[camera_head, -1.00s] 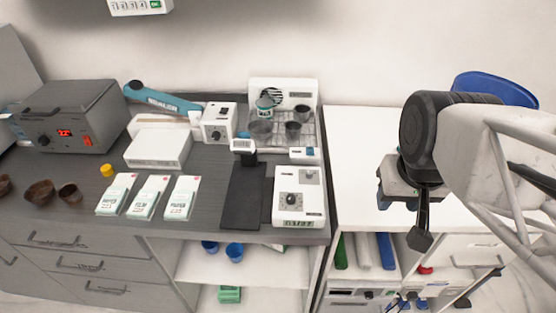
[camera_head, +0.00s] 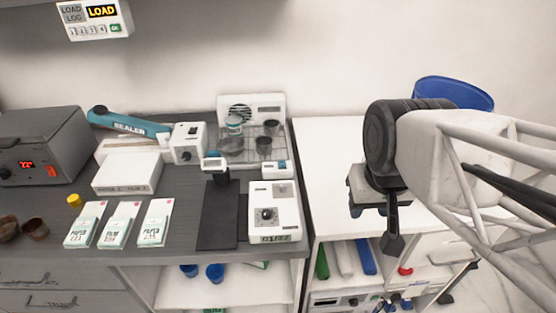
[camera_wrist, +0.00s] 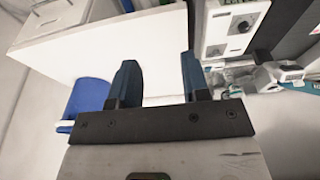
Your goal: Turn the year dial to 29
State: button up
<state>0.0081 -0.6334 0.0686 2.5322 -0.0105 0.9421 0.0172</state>
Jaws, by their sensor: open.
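A white box-shaped device (camera_head: 287,198) stands near the right end of the grey counter. It has a dark dial (camera_head: 267,214) on its top face and a small display (camera_head: 276,238) at the front that seems to read 01/27. A smaller knob sits toward its back. My gripper (camera_head: 391,238) hangs over the white cabinet to the right of the device, apart from it, partly hidden by my arm. In the wrist view, my gripper (camera_wrist: 158,75) has two dark fingers spread apart with nothing between them. A white panel with a dark knob (camera_wrist: 243,26) shows at upper right.
A black pad with a stand (camera_head: 218,215) lies left of the device. A rack with cups (camera_head: 270,152) and a small white unit (camera_head: 277,170) stand behind it. Several white packets lie further left. The white cabinet top (camera_head: 325,165) is mostly clear; a blue bin (camera_head: 455,93) stands behind it.

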jog(key=n+g, duration=0.2)
jog(key=n, duration=2.3)
send_over(283, 186)
notch_tip(283, 186, down, 9)
jog(key=shift+s+d+r, duration=0.15)
jog(key=shift+r, duration=0.05)
jog(key=shift+f, duration=0.1)
jog(key=shift+w+f, duration=0.2)
jog(key=shift+f, duration=3.7)
jog(key=shift+c, duration=0.2)
